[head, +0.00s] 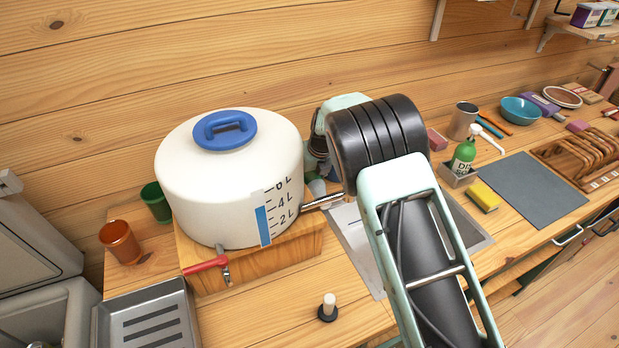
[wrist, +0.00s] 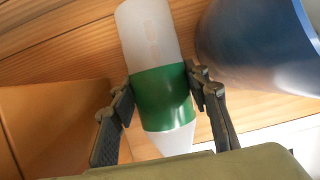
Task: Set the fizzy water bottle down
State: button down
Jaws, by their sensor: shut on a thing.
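The bottle (wrist: 160,95), white with a green band, lies between the two dark fingers of my gripper (wrist: 161,84) in the wrist view. The fingers are shut on it around the green band. Its wide white end points away from my gripper and its tapered end towards it. Wooden boards show behind it; I cannot tell whether it touches a surface. In the head view my arm hides most of the gripper, and only a small pale piece, perhaps the bottle (head: 317,187), shows between the tank and my arm.
A dark blue rounded object (wrist: 255,45) is close right of the bottle. A sink (head: 462,228), soap bottle (head: 463,157) and sponge (head: 483,196) are right.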

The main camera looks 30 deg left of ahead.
jog(key=shift+r, duration=0.15)
notch_tip(320, 180, up, 18)
jog(key=b, duration=0.1)
dwell(0.4)
